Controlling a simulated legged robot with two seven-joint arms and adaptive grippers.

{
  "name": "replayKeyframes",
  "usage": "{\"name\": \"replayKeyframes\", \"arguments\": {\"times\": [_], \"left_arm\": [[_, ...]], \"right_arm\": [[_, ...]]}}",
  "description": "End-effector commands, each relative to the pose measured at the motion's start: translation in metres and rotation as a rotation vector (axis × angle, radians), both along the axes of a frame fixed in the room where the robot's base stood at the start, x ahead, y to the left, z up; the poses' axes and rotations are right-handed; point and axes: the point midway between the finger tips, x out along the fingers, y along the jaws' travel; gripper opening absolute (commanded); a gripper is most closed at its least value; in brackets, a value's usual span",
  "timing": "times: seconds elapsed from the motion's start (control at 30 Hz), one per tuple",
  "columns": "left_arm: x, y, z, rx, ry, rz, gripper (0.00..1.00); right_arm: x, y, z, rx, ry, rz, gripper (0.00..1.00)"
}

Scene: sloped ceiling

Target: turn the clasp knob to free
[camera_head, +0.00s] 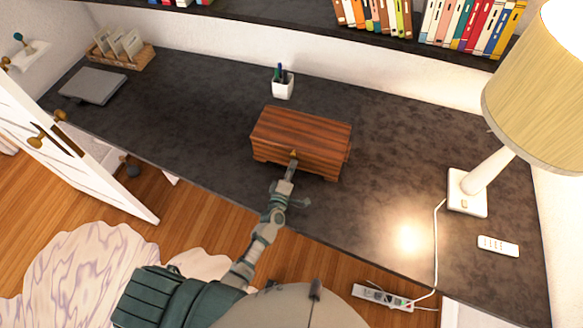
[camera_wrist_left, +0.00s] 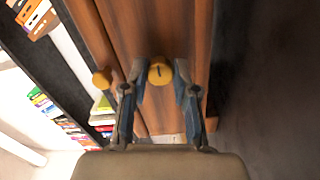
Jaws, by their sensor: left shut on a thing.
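A closed wooden box (camera_head: 300,138) with dark stripes stands on the dark desk. Its brass clasp knob (camera_head: 294,153) is on the middle of the front face; in the left wrist view the round knob (camera_wrist_left: 160,71) shows a dark mark on its face. A second brass piece (camera_wrist_left: 102,78) shows to its left in that view. My left gripper (camera_head: 292,163) reaches the box front from below. In the left wrist view my left gripper's fingers (camera_wrist_left: 160,88) stand on both sides of the round knob, shut on it. My right gripper is not in view.
The dark desk (camera_head: 200,130) is clear on both sides of the box. A white pen cup (camera_head: 283,86) stands behind it. A lamp (camera_head: 467,192) with a cord and a white remote (camera_head: 498,246) are at right. A grey laptop (camera_head: 93,86) lies at left.

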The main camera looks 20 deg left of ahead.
Motion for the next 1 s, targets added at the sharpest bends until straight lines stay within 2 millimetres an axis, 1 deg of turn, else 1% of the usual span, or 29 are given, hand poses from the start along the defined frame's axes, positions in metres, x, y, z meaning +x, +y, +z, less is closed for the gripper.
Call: {"name": "replayKeyframes", "arguments": {"times": [0.03,0.37,0.4,0.47,0.5,0.7,0.83,0.93,1.0], "left_arm": [[-0.002,-0.001,-0.004,0.004,0.009,-0.003,0.00],[-0.002,-0.001,-0.006,0.005,0.012,-0.004,0.00],[-0.002,-0.001,-0.006,0.005,0.012,-0.004,0.36],[-0.002,-0.001,-0.006,0.005,0.012,-0.004,0.51],[-0.002,-0.001,-0.005,0.004,0.011,-0.003,0.54],[-0.001,0.000,-0.003,0.004,0.006,-0.002,0.54],[-0.004,0.000,-0.003,0.003,0.006,-0.002,0.54],[-0.016,0.000,-0.004,0.003,0.007,-0.001,0.54],[-0.030,0.001,-0.004,0.003,0.007,-0.001,0.54]], "right_arm": [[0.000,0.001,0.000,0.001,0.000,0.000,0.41],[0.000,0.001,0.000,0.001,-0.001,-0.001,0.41],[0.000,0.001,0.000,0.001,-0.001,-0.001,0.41],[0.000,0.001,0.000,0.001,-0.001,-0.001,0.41],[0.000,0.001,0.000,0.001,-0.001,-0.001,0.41],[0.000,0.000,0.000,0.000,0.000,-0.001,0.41],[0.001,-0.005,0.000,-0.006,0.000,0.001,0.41],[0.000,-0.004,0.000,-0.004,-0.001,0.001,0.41],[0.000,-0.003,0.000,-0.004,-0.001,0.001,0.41]]}}
